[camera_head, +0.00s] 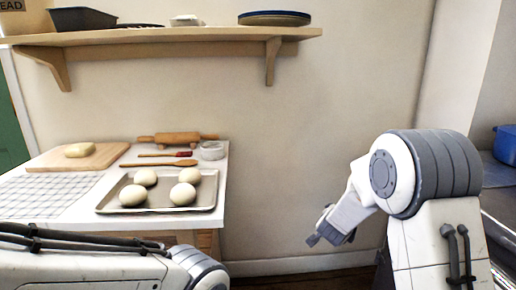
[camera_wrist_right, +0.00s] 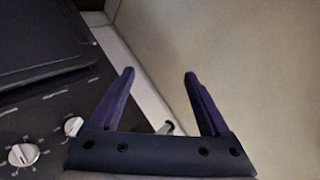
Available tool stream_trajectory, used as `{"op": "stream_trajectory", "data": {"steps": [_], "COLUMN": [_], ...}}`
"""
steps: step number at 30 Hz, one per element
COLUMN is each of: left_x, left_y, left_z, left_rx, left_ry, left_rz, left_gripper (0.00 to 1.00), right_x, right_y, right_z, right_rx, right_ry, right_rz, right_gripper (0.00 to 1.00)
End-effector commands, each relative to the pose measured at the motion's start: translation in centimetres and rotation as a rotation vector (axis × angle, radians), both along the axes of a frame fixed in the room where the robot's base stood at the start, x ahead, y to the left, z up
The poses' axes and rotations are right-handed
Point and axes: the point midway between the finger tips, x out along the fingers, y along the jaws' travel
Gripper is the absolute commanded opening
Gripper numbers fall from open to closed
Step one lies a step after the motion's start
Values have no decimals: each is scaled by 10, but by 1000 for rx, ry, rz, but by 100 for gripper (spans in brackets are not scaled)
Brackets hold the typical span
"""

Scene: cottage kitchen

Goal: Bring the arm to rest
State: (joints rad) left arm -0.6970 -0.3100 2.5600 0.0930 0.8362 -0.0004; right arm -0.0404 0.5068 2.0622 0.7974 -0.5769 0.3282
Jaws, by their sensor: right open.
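My right arm reaches up at the right of the head view, and its gripper (camera_head: 326,232) hangs in free space in front of the bare wall, right of the table. In the right wrist view the two fingers of the right gripper (camera_wrist_right: 160,78) stand apart with nothing between them. My left arm crosses the lower left of the head view; its gripper is out of the picture.
A table (camera_head: 213,216) at left bears a baking tray (camera_head: 161,201) with several dough balls. A shelf (camera_head: 170,35) runs above it. A blue pot (camera_head: 505,145) stands at far right. The right wrist view shows stove knobs (camera_wrist_right: 23,155) beside the gripper.

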Motion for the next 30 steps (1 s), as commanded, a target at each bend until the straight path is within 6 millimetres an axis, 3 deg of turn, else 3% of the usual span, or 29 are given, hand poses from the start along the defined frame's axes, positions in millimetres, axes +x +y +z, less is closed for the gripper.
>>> {"op": "stream_trajectory", "data": {"steps": [3,6,12,18,19,23,30], "left_x": [0,0,0,0,0,0,0], "left_y": [0,0,0,0,0,0,0], "left_z": [0,0,0,0,0,0,0], "left_rx": [0,0,0,0,0,0,0], "left_ry": [0,0,0,0,0,0,0], "left_rz": [0,0,0,0,0,0,0], "left_gripper": [50,50,50,50,50,50,50], "right_x": [-60,-116,-203,-274,-284,-294,-329], "right_y": [45,66,75,68,66,101,150], "right_z": [-9,-21,-37,-46,-47,-36,-18], "right_rx": [-70,-135,-230,-314,-325,-356,-409], "right_ry": [244,422,671,868,897,898,921], "right_rz": [350,574,841,1030,1055,1163,1353], "right_gripper": [80,80,80,80,80,80,80]}}
